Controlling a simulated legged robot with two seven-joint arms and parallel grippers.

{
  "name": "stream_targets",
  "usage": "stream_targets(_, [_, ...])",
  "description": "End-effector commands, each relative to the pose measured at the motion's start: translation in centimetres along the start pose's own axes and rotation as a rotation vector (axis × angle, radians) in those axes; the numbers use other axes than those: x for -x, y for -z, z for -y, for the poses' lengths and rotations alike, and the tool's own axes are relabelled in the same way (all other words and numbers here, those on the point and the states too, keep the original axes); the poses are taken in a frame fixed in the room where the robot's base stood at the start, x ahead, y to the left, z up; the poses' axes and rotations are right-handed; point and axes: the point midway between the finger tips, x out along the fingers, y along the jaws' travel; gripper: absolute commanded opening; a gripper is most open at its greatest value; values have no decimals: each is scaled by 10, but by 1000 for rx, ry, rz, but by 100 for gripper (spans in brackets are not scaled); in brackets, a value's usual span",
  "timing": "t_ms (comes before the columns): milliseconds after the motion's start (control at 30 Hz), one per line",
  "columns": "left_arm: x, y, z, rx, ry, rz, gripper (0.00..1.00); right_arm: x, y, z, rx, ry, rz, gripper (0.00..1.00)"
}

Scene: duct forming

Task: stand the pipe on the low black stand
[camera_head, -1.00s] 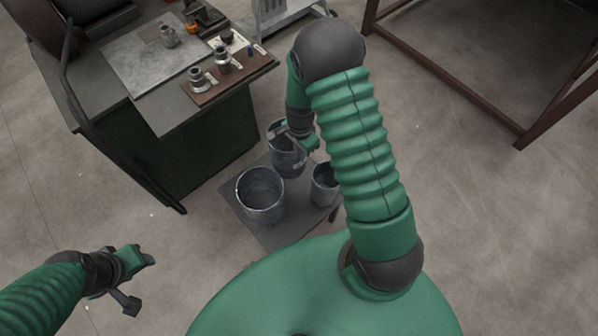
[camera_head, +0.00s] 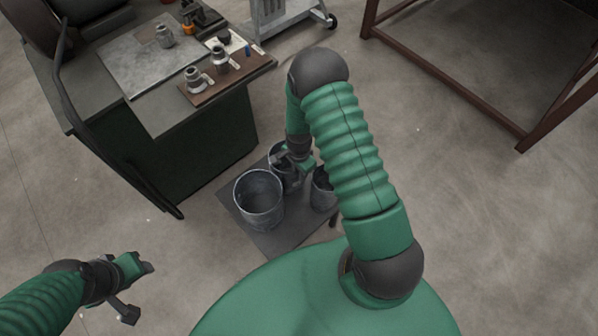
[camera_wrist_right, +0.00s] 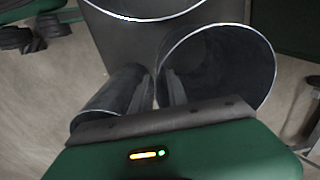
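A grey metal pipe (camera_head: 287,183) is upright at the back of the low black stand (camera_head: 272,238). It also shows in the right wrist view (camera_wrist_right: 225,70). My right gripper (camera_head: 292,161) is shut on its rim wall, one finger on each side. Whether the pipe's bottom touches the stand is hidden. A wider pipe (camera_head: 259,207) stands at the front left of the stand, and another pipe (camera_head: 322,192) is at its right, partly behind my arm. My left gripper (camera_head: 141,290) is open and empty, well left of the stand.
A dark green workbench (camera_head: 195,150) stands close behind and left of the stand, with fittings on a brown board (camera_head: 228,75). A brown metal frame (camera_head: 450,85) is at the upper right. The floor on the right is clear.

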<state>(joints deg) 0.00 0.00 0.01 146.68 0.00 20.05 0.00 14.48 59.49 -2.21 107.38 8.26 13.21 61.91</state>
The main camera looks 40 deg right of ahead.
Motion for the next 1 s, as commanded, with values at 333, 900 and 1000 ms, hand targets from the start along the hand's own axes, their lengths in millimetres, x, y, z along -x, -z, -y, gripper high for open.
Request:
stream_targets(333, [1,0,0,0,0,0,43,3,0,0,0,1,-1,24])
stream_targets(900, [32,8,0,0,0,0,43,117,0,1,1,2,-1,24])
stream_targets(1000, [32,8,0,0,0,0,43,134,-7,1,72,14,-2,24])
